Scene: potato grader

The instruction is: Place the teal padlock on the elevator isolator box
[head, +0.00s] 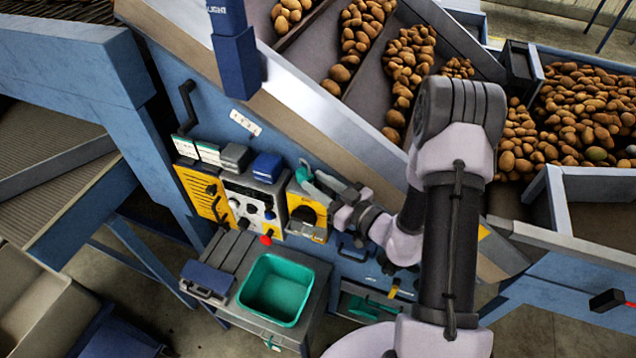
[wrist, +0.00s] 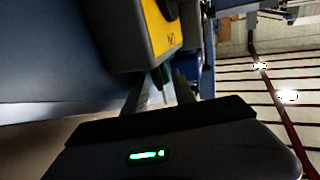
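The teal padlock (head: 303,175) shows as a small teal shape at the tips of my gripper (head: 318,181) in the head view. In the wrist view, the yellow-fronted box (wrist: 159,28) is just beyond my gripper (wrist: 165,88). The padlock is mostly hidden there, with only a faint teal sliver between the fingers. I cannot tell whether the padlock touches the box. The box's label is too small to read.
Left of the box is a control panel (head: 249,203) with a red-knobbed lever (head: 266,239). Below stands a cart with a green tray (head: 247,291) and a blue case (head: 207,279). A handle (head: 351,250) and a shelf with green items (head: 368,306) are lower right. Potato conveyors rise behind.

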